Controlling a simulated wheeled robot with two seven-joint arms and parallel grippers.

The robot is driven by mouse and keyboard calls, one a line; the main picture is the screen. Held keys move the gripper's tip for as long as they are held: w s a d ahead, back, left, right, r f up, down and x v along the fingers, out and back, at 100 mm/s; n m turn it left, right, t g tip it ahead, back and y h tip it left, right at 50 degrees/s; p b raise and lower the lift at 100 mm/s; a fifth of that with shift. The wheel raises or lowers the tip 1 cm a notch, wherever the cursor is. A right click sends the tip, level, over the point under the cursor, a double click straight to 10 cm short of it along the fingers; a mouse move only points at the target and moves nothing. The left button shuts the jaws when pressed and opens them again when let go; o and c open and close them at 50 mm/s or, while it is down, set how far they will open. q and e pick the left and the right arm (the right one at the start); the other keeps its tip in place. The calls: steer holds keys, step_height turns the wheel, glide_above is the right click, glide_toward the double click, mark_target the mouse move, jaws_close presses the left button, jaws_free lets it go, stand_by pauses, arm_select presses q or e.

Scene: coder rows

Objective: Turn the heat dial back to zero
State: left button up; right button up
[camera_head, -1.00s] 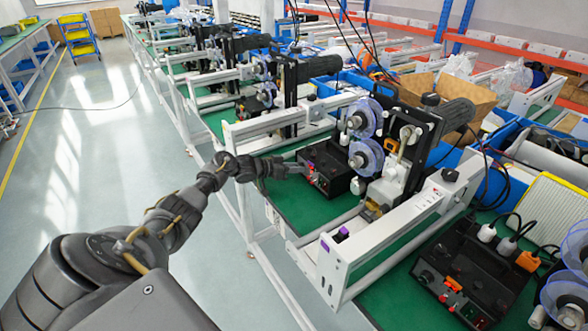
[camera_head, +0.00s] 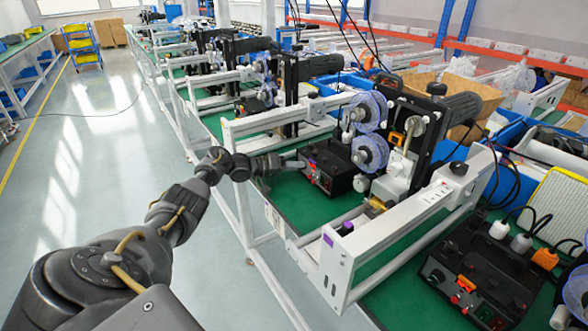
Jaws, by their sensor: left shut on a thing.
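The black control box (camera_head: 341,170) stands on the green bench top in the middle of the picture, with small red knobs or switches on its front. My left gripper (camera_head: 293,165) reaches in from the left, level, with its fingertips at the left end of the box's front. It is shut on a small part there, which I take to be the heat dial. The fingers hide the dial, so its setting cannot be read. My right gripper is not in view.
A white machine frame (camera_head: 400,225) stands just in front of the box, with blue-rimmed reels (camera_head: 370,153) behind. A second black control box (camera_head: 475,280) is at lower right. The aisle floor (camera_head: 95,190) on the left is clear.

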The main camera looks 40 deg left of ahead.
arm_select(q)
steer(key=o, duration=1)
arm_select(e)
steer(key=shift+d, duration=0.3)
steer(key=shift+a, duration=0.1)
arm_select(q)
steer(key=shift+s+a, duration=0.25)
steer(key=shift+s, duration=0.1)
steer(key=v, duration=1)
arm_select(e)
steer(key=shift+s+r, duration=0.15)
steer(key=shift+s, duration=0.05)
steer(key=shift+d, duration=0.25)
